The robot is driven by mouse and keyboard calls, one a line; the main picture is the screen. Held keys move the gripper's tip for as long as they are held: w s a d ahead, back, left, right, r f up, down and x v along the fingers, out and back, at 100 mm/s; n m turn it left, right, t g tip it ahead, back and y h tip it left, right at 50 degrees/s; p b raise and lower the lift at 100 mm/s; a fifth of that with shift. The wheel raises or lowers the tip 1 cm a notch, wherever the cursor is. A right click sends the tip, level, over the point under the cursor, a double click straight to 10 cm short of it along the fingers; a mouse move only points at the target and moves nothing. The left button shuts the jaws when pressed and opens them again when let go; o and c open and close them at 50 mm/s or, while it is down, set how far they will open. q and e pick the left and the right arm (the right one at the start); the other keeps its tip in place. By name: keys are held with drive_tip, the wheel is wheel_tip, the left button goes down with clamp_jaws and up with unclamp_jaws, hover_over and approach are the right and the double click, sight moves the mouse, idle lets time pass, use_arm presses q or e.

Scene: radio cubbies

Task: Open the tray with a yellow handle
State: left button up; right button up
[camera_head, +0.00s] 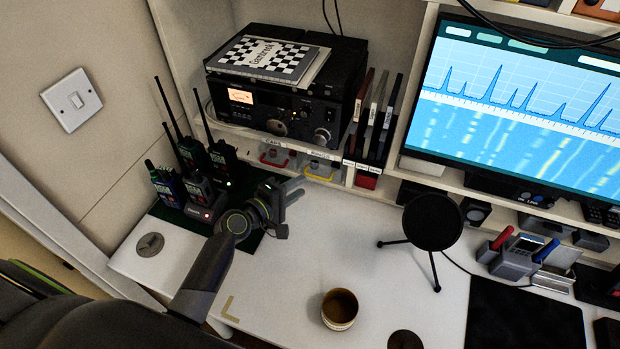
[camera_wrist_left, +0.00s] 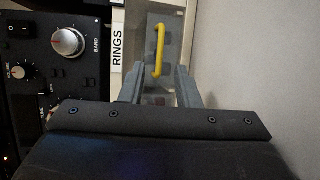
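The tray with a yellow handle (camera_head: 322,168) sits in a low cubby under the radio shelf, right of a tray with a red handle (camera_head: 272,160). In the left wrist view the yellow handle (camera_wrist_left: 159,50) shows between and beyond the fingertips, in front of a grey, see-through tray front. My left gripper (camera_head: 296,188) is just in front of the cubbies, a little left of and below the yellow handle. In the left wrist view my left gripper (camera_wrist_left: 158,82) is open, with nothing between its fingers. My right gripper is not in view.
Handheld radios (camera_head: 195,180) with tall antennas stand left of my left gripper. A black radio (camera_head: 285,100) sits on the shelf above the trays. The desk's middle is clear.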

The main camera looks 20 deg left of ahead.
use_arm(q)
drive_tip(key=shift+x, duration=2.6)
drive_tip(key=shift+c, duration=0.2)
clamp_jaws()
